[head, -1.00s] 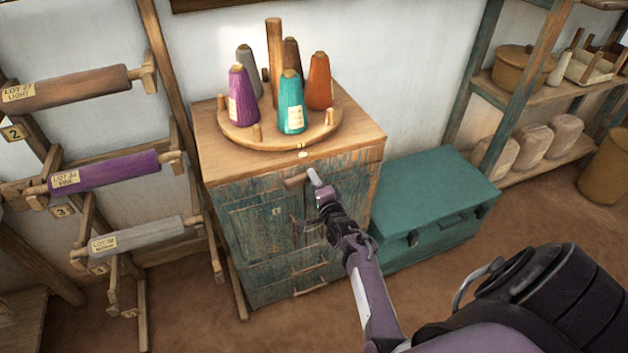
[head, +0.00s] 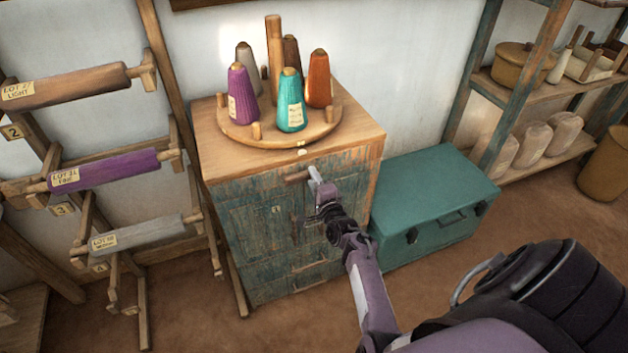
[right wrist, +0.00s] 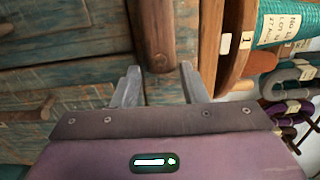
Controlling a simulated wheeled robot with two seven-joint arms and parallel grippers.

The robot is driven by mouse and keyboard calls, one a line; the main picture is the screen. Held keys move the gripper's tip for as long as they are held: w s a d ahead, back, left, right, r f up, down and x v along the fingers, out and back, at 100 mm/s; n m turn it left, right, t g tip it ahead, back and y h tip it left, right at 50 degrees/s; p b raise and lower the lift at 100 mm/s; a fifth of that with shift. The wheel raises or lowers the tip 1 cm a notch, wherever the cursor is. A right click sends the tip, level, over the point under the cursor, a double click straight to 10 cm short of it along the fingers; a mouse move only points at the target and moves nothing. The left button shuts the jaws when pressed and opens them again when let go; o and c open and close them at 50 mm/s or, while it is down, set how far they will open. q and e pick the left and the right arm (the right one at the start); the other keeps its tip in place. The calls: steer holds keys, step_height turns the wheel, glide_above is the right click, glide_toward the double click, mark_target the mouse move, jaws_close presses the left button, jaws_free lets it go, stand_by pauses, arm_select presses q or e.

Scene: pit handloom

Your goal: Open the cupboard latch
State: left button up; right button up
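The worn teal cupboard (head: 250,250) stands against the wall, its doors shut. Its latch, a short brown wooden bar (head: 297,177), lies roughly level near the top of the front. My right gripper (head: 316,174) is at the right end of this bar. In the right wrist view the bar (right wrist: 155,30) points down towards the palm, and its end lies between the two grey fingertips of my right gripper (right wrist: 160,70). The fingers are open, with gaps visible on both sides of the bar. My left gripper is not in view.
A round wooden stand (head: 270,138) with several yarn cones sits on the cupboard top. A teal chest (head: 435,205) stands close on the right. A rack of yarn rollers (head: 105,168) is on the left. Shelves (head: 545,90) stand at the back right.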

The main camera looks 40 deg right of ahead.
steer(key=shift+o, duration=1)
steer(key=p+v, duration=0.5)
steer(key=v, duration=0.2)
steer(key=shift+s, duration=0.35)
steer(key=shift+a, duration=0.1)
